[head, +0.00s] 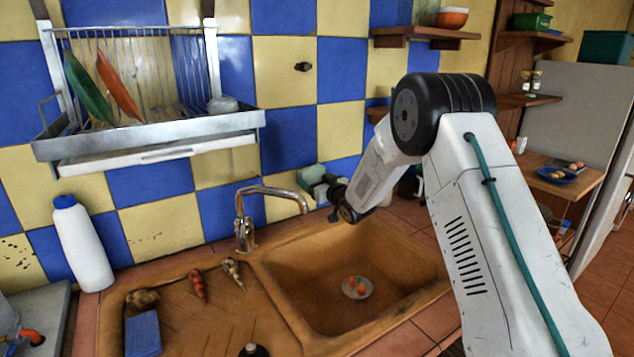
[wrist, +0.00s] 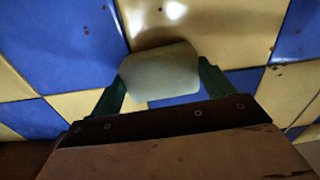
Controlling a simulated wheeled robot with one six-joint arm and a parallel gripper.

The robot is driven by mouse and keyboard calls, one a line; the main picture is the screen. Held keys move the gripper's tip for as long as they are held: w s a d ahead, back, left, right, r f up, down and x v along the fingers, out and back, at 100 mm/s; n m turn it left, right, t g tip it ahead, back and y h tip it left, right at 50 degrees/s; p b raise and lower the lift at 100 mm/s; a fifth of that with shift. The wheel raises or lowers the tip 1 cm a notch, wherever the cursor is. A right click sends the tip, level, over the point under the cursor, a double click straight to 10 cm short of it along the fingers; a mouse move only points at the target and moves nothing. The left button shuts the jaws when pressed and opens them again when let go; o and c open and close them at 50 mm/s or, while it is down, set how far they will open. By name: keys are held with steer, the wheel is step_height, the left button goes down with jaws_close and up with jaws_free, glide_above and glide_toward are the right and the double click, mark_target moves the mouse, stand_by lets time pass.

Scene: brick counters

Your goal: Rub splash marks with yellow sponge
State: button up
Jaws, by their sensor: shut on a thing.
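My gripper (wrist: 160,85) is shut on a pale, greyish-yellow block, which looks like the yellow sponge (wrist: 160,72). Its green fingers grip the block from both sides. In the head view the sponge (head: 311,176) is a pale block in front of the tiled wall, behind the sink. I cannot tell whether it touches the tiles. Dark specks, which look like splash marks (head: 14,246), are on a yellow tile at the far left of the head view.
A sink (head: 290,312) holds a small plate (head: 350,291) with orange pieces. A blue block (head: 142,333) and vegetables lie on the drainboard. A white bottle (head: 85,245) stands at left. A dish rack (head: 150,140) hangs above. A tap (head: 243,218) rises left of my gripper.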

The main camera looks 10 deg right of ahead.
steer(key=shift+w+a, duration=0.15)
steer(key=shift+w, duration=0.4)
steer(key=d, duration=0.2)
steer(key=w+d, duration=0.1)
steer(key=shift+w+d, duration=0.15)
steer(key=shift+d, duration=0.25)
steer(key=shift+a, duration=0.1)
steer(key=shift+s+a+r, duration=0.1)
steer(key=shift+s+a, duration=0.2)
steer(key=shift+a, duration=0.7)
steer(key=shift+s+a, duration=0.25)
steer(key=shift+a, duration=0.7)
steer(key=shift+s, duration=0.1)
